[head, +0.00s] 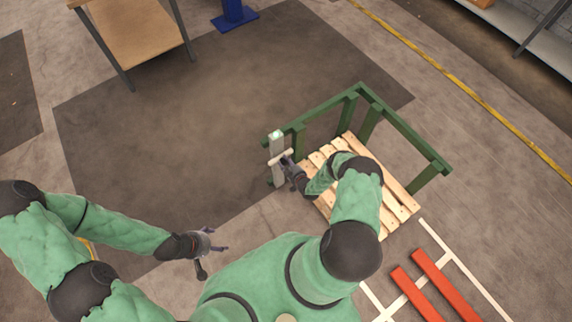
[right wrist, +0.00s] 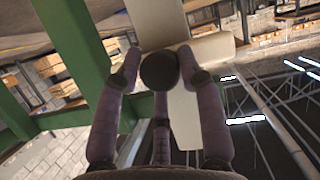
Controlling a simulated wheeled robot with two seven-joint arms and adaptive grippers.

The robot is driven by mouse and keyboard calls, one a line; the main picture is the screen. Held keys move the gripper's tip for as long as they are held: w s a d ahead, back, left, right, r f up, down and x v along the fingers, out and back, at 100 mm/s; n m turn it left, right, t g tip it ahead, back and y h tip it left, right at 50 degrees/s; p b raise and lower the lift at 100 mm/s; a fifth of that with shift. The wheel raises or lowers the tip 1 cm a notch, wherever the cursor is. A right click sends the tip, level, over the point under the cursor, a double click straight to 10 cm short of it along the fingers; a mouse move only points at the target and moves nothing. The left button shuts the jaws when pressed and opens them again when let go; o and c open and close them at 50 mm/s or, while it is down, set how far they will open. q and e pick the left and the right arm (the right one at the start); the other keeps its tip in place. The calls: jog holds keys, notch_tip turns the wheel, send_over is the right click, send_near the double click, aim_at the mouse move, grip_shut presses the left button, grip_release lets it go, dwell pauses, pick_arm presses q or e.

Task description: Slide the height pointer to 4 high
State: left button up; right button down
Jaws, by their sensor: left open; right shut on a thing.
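The height pointer is a cream bar (head: 282,156) lying across a pale upright board (head: 277,172) at the left end of the green gantry. In the right wrist view the pointer (right wrist: 212,49) crosses the board (right wrist: 184,125), with a round dark knob (right wrist: 159,70) in front. My right gripper (head: 289,165) is shut on the pointer at this knob; its fingers (right wrist: 160,75) sit on either side of it. I cannot read any height marks on the board. My left gripper (head: 214,249) is open and empty above the floor, to the left and nearer.
The green gantry frame (head: 408,132) stands around a wooden pallet (head: 398,200). Red bars (head: 444,287) lie at the lower right. A wooden-topped table (head: 138,38) and a blue post base (head: 236,19) stand at the back left. The dark floor mat (head: 180,120) is clear.

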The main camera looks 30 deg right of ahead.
jog(key=shift+a+r, duration=0.5)
jog(key=shift+r, duration=0.15)
jog(key=c, duration=0.9)
grip_release()
jog(key=shift+r, duration=0.15)
jog(key=shift+o, duration=0.2)
jog(key=shift+d, duration=0.2)
jog(key=shift+s+d, duration=0.1)
jog(key=shift+s, duration=0.25)
jog(key=v, duration=1.1)
jog(key=shift+s, duration=0.15)
jog(key=shift+r, duration=0.15)
